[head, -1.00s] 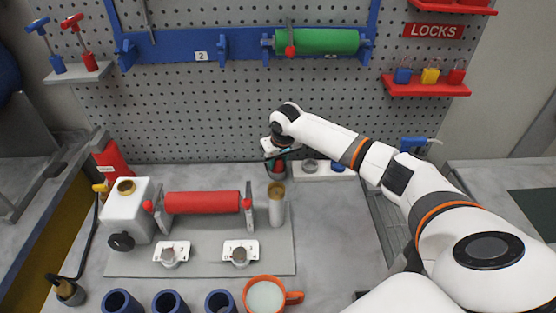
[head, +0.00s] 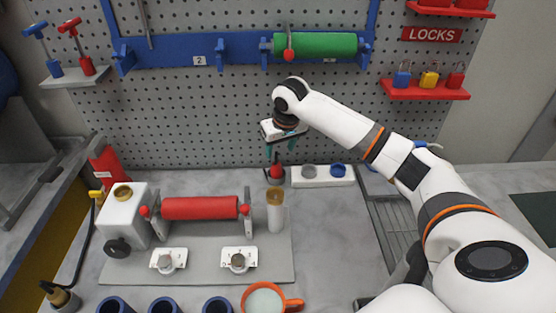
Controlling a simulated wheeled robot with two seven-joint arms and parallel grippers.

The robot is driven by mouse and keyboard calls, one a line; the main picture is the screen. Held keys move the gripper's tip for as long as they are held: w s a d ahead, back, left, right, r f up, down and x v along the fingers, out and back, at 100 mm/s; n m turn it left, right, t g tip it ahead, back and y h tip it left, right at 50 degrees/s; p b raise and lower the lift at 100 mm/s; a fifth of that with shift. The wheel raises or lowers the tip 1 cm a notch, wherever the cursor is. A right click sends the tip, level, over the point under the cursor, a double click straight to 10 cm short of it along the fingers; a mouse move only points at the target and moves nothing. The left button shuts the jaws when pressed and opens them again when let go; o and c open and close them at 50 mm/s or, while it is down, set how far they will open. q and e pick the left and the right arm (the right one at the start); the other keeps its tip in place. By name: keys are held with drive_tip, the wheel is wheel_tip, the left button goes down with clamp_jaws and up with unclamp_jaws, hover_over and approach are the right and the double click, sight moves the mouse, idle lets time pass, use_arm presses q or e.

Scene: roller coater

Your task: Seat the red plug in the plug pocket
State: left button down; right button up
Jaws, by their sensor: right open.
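The red plug (head: 276,171) appears to be the small red piece with a dark top standing in a dark round holder (head: 275,181) at the back of the bench. I cannot tell whether this holder is the plug pocket, or how deep the plug sits. My right gripper (head: 280,150) hangs just above the red plug, open and empty, its teal fingers pointing down. A gap shows between fingers and plug. My left gripper is not in view.
A white block (head: 296,181) with a grey ring and a blue piece stands right of the holder. A tan-topped cylinder (head: 275,215) stands in front, beside the red roller (head: 200,208).

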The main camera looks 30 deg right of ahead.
drive_tip(key=shift+v, duration=1.55)
